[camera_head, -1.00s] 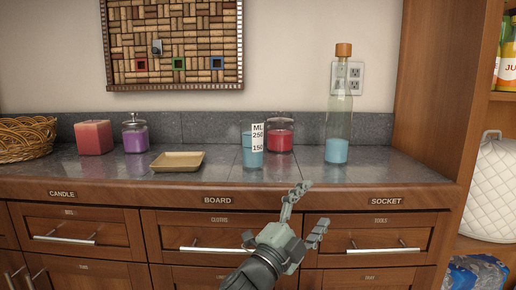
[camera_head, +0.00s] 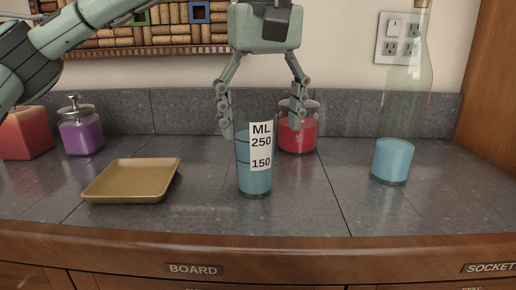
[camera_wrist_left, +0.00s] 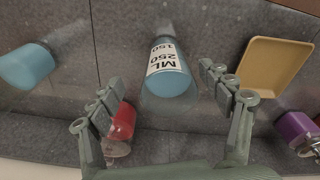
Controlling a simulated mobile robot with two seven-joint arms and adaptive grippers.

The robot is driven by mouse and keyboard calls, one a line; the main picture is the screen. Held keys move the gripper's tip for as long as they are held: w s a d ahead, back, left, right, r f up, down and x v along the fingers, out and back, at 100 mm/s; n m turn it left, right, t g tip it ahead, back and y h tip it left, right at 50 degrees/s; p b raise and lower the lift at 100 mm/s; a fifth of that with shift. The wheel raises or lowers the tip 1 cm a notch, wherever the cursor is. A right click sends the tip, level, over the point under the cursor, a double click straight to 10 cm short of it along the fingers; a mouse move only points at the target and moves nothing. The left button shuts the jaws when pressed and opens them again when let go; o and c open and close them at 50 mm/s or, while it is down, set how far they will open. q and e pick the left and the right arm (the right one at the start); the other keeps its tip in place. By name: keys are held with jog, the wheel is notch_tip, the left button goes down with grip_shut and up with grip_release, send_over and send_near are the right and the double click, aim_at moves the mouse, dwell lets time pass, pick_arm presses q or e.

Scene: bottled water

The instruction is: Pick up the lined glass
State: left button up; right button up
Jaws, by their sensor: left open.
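The lined glass (camera_head: 254,180) stands upright on the grey counter, filled with blue liquid and bearing a white label with ML, 250 and 150. My left gripper (camera_head: 260,118) comes down from above with its fingers spread, above and around the glass's upper part in the head view. In the left wrist view, the glass (camera_wrist_left: 168,80) lies between and beyond the two open fingertips (camera_wrist_left: 158,88), seen from above. No contact with the glass is clear. My right gripper is not in view.
A red candle jar (camera_head: 297,136) stands close behind the glass. A tan dish (camera_head: 130,182) lies to the left, a bottle with blue liquid (camera_head: 393,160) to the right. A purple jar (camera_head: 82,137) and red block candle (camera_head: 26,138) are farther left. The front counter is clear.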

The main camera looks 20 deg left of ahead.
aim_at(256, 157)
pick_arm(q)
jog(key=shift+a+r+y, duration=0.25)
jog(key=shift+a+y, duration=0.05)
jog(key=shift+a, duration=0.25)
jog(key=shift+w+a+f, duration=0.1)
jog(key=shift+a+f, duration=0.05)
jog(key=shift+f, duration=0.15)
notch_tip(256, 157, down, 3)
jog(key=shift+w+r, duration=0.1)
jog(key=shift+r, duration=0.05)
jog(key=f, duration=0.4)
jog(key=shift+w, duration=0.4)
jog(key=shift+c, duration=0.4)
jog(key=c, duration=1.5)
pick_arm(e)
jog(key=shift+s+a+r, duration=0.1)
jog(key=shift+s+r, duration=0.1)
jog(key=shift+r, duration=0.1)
